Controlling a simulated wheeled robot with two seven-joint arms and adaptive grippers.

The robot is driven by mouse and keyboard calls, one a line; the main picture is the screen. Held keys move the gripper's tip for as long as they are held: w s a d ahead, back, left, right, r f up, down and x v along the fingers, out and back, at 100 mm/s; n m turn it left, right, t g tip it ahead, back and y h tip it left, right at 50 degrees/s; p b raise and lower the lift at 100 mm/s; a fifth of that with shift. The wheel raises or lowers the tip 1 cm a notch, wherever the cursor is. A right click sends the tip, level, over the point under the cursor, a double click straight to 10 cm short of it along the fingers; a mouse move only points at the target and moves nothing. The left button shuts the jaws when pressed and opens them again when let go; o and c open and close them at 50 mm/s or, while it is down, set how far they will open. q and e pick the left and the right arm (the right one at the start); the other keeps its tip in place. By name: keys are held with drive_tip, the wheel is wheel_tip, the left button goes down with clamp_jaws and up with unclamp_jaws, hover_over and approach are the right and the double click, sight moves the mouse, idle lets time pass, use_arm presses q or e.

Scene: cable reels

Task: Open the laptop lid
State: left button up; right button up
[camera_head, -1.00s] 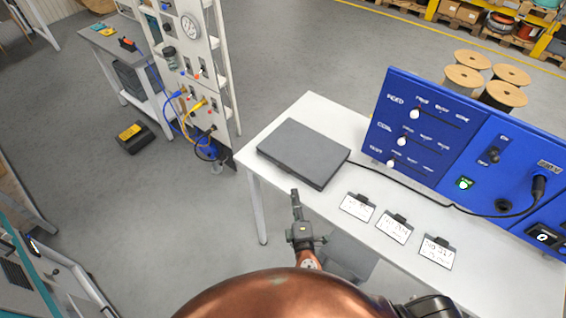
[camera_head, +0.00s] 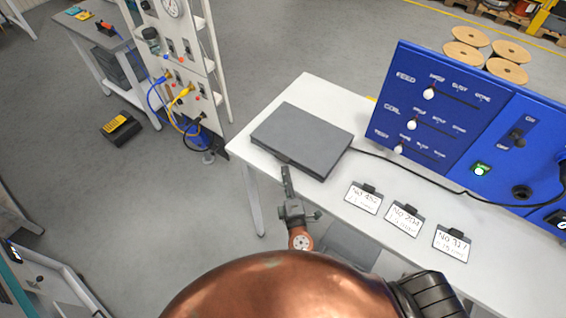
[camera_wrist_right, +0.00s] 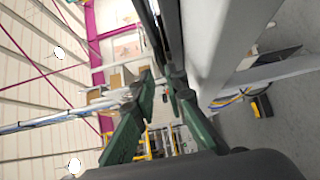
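The laptop (camera_head: 302,138) is a dark grey slab lying shut on the near left part of the white table (camera_head: 312,93). A black cable runs from its right side toward the blue panel. My right gripper (camera_head: 287,178) is at the laptop's near front edge, its fingers pointing at it. I cannot tell whether it touches. In the right wrist view, the green-padded fingers (camera_wrist_right: 163,90) stand apart with a gap between them, nothing held. A dark edge, probably the laptop's, shows beyond the fingertips. My left gripper is not in view.
A blue control panel (camera_head: 465,130) stands at the table's back right. Several label cards lie along the near edge, such as the left one (camera_head: 363,199). A white rack with cables (camera_head: 185,70) stands left of the table, with open floor between.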

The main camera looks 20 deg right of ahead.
sight(283, 161)
drive_tip(key=w+p, duration=0.1)
drive_tip(key=w, duration=0.3)
drive_tip(key=shift+w+d, duration=0.1)
drive_tip(key=shift+d, duration=0.1)
drive_tip(key=shift+w, duration=0.25)
drive_tip(key=shift+w+d, duration=0.1)
drive_tip(key=shift+w, duration=0.1)
drive_tip(key=shift+c, duration=0.6)
clamp_jaws()
